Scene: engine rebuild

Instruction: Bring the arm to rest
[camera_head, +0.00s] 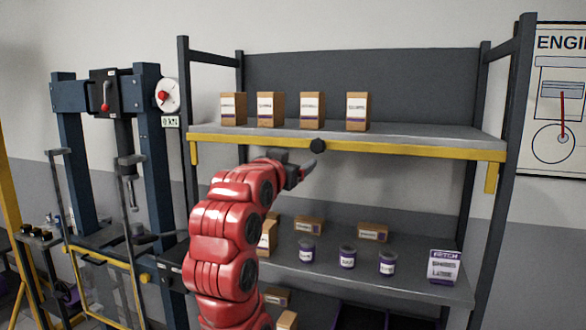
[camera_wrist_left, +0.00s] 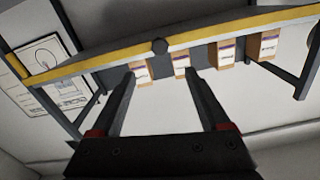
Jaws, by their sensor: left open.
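My left arm, red with dark joints, rises in front of the shelf in the head view. My right gripper is in neither view.
The upper shelf (camera_head: 420,143) has a yellow front edge and holds several brown boxes (camera_head: 312,108). The lower shelf (camera_head: 410,280) carries purple-labelled cans (camera_head: 347,258), boxes and a sign (camera_head: 444,267). A blue press (camera_head: 150,150) stands left. A poster (camera_head: 560,100) hangs right.

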